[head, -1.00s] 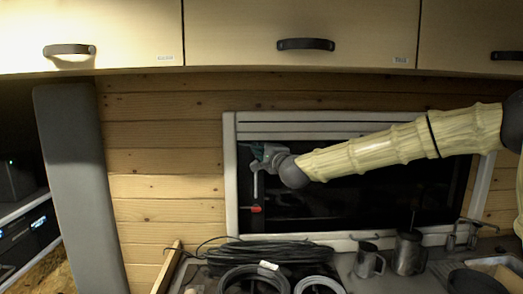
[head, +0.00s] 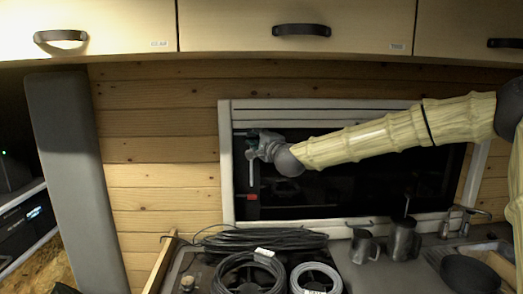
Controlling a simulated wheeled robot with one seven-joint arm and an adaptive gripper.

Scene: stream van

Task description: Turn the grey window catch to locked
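The window (head: 350,188) has a pale grey frame and dark glass. A slim, light grey vertical piece, which looks like the window catch (head: 251,174), is near the left edge of the glass. A small red part (head: 252,197) sits at its lower end. My gripper (head: 252,146) is at the upper left of the window, at or very near the top of this grey piece. The gripper is small and dark here, and its fingers partly hide that spot. I cannot tell whether they touch the catch or are closed on it.
My arm reaches across the window from the right. Cupboards with dark handles (head: 301,30) hang above. Below are coiled cables (head: 249,274), a metal mug (head: 364,246), a metal jug (head: 403,241), a tap (head: 466,219) and a dark pan (head: 470,274). A grey padded panel (head: 68,170) stands left.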

